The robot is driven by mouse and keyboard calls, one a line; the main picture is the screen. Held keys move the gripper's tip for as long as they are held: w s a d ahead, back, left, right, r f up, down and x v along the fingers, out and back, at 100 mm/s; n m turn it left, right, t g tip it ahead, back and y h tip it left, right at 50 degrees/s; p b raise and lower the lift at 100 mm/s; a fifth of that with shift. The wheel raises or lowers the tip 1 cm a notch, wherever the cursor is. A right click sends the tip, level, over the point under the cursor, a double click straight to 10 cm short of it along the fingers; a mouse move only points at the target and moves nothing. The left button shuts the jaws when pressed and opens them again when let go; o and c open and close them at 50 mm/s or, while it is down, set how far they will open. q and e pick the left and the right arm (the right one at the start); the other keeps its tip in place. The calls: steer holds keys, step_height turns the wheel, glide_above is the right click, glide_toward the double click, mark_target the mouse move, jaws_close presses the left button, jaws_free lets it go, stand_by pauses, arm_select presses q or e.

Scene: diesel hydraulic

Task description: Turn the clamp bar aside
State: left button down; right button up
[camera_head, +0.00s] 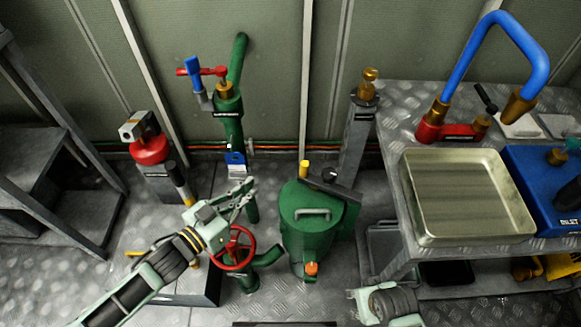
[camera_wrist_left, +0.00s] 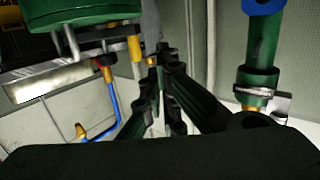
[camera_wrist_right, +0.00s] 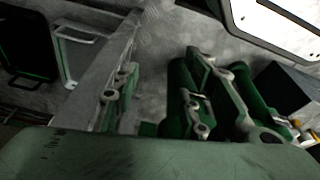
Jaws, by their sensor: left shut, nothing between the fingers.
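The dark clamp bar (camera_head: 331,187) seems to lie across the back right of the lid of the green canister (camera_head: 305,237), with a yellow-tipped post (camera_head: 304,168) beside it. My left gripper (camera_head: 250,190) is shut and empty, left of the canister and above the red handwheel. In the left wrist view its fingertips (camera_wrist_left: 163,50) are together, with a yellow post (camera_wrist_left: 135,46) and the green body (camera_wrist_left: 75,12) beyond to the left. My right gripper (camera_head: 354,294) is low, right of the canister. In the right wrist view its fingers (camera_wrist_right: 155,98) stand apart, with nothing visible gripped.
A red handwheel (camera_head: 235,248) on green pipework is close under my left gripper. A grey post with a brass top (camera_head: 368,88) stands behind the canister. A bench (camera_head: 400,105) with a metal tray (camera_head: 410,195) and blue box (camera_head: 545,170) fills the right side.

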arm_select(q)
steer(key=w+d+h, duration=0.1)
steer(key=w+d, duration=0.1)
steer(key=d, duration=0.1)
steer(key=w+d+m+g+h+b, duration=0.1)
steer(key=w+d, duration=0.1)
steer(key=d, duration=0.1)
steer(key=w+d+m+h, duration=0.1)
steer(key=w+d, duration=0.1)
steer(key=d, duration=0.1)
steer(key=shift+d+r+g, duration=0.15)
steer(key=shift+d+g, duration=0.25)
steer(key=shift+w+d+b, duration=0.3)
steer(key=shift+w+d, duration=0.05)
arm_select(e)
steer(key=shift+w+r, duration=0.25)
steer(key=shift+r, duration=0.7)
arm_select(q)
steer(key=shift+r+m, duration=0.1)
steer(key=shift+m, duration=0.2)
